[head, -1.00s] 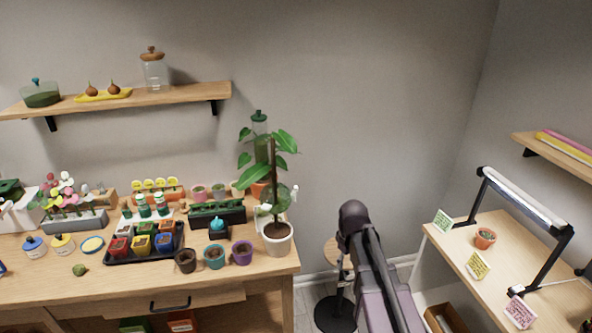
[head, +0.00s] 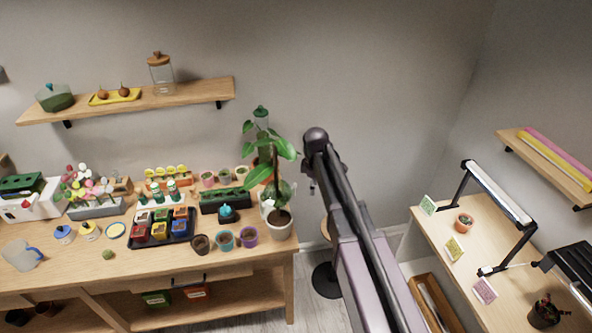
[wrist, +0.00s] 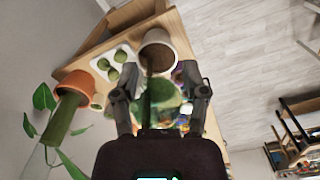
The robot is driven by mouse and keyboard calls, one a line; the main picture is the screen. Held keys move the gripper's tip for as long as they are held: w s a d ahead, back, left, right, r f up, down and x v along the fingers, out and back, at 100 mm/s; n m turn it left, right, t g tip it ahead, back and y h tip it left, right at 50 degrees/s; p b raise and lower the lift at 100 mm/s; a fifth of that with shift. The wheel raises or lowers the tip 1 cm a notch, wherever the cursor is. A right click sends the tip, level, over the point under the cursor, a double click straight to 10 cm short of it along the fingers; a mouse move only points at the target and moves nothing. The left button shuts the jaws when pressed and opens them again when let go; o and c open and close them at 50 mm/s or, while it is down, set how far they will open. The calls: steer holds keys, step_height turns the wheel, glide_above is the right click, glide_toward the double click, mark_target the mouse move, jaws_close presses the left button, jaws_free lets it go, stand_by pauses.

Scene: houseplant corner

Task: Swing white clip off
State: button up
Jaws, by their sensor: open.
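The tall leafy plant (head: 283,150) stands in a white pot (head: 279,228) at the right end of the workbench. A small white piece, perhaps the clip (head: 267,206), shows low by its stem. My gripper (head: 310,180) is just right of the plant, small and partly hidden by my arm. In the wrist view my gripper (wrist: 158,75) is open, its fingers apart. A dark stem or pole and a blurred green leaf (wrist: 162,98) show between them in the picture; I cannot tell the depth. The white pot (wrist: 142,47) lies beyond. I cannot make out the clip there.
Small pots (head: 225,240) and a black tray of coloured pots (head: 163,238) crowd the workbench (head: 130,268) left of the plant. A wall shelf (head: 130,101) hangs above. A second table with a lamp (head: 498,190) stands right. Floor shows between the tables.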

mark_target(294, 189)
steer(key=w+a+r+n+p, duration=0.2)
steer(key=a+r+p, duration=0.1)
steer(key=r+p, duration=0.1)
steer(key=w+a+r+n+p, duration=0.2)
steer(key=w+a+r+p, duration=0.1)
steer(key=r+p, duration=0.2)
steer(key=shift+a+r+n, duration=0.2)
steer(key=shift+r+n, duration=0.1)
steer(key=shift+r, duration=0.45)
steer(key=shift+f, duration=0.15)
step_height(294, 189, down, 14)
steer(key=b, duration=1.3)
steer(key=shift+r+b, duration=0.25)
steer(key=shift+b, duration=0.15)
jaws_close()
